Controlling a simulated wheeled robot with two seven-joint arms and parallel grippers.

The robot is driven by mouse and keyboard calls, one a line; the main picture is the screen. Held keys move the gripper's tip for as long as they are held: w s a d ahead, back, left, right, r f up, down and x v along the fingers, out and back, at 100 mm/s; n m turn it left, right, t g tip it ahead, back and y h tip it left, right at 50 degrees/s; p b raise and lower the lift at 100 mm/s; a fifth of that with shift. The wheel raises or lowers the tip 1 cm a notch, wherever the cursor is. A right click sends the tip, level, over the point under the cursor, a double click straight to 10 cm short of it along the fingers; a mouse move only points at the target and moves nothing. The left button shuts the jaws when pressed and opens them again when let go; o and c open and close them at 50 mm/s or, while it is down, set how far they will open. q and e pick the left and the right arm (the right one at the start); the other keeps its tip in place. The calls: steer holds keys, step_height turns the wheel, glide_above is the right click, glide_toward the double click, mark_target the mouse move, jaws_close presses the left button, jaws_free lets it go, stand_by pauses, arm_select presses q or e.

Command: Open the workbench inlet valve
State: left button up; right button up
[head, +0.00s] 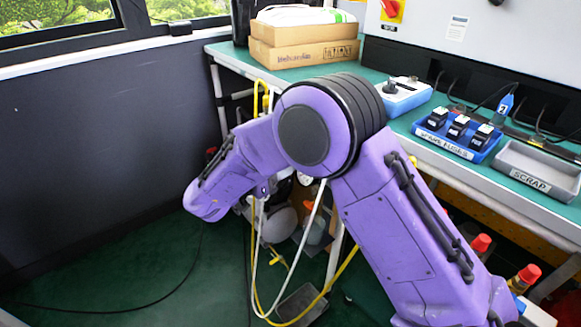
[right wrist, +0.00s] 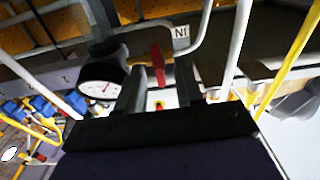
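In the right wrist view, a red valve handle (right wrist: 157,62) stands on a pipe under the workbench (head: 470,180). My right gripper (right wrist: 160,78) has its two dark fingers apart, one on each side of the handle's line. I see a gap beside the handle; contact cannot be told. A white tag (right wrist: 181,38) with upside-down letters, apparently "IN", is just right of the handle. A round pressure gauge (right wrist: 101,90) is left of the fingers. In the head view my purple right arm hides the valve and the gripper. My left gripper is not in view.
White pipes (right wrist: 236,45) and a yellow hose (right wrist: 290,60) run close to the right gripper. Yellow and white hoses (head: 257,270) hang below the bench. A blue fuse tray (head: 445,144), a grey scrap tray (head: 520,182) and cardboard boxes (head: 305,53) are on top.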

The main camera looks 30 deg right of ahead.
jaws_close()
steer(key=shift+r, duration=0.1)
steer(key=m+p, duration=0.2)
steer(key=m, duration=0.4)
steer(key=m+p, duration=0.1)
steer(key=m, duration=0.5)
steer(key=m+p, duration=0.2)
steer(key=m, duration=0.4)
steer(key=shift+s+f+p, duration=0.3)
steer(key=shift+f, duration=0.05)
stand_by(0.5)
jaws_free()
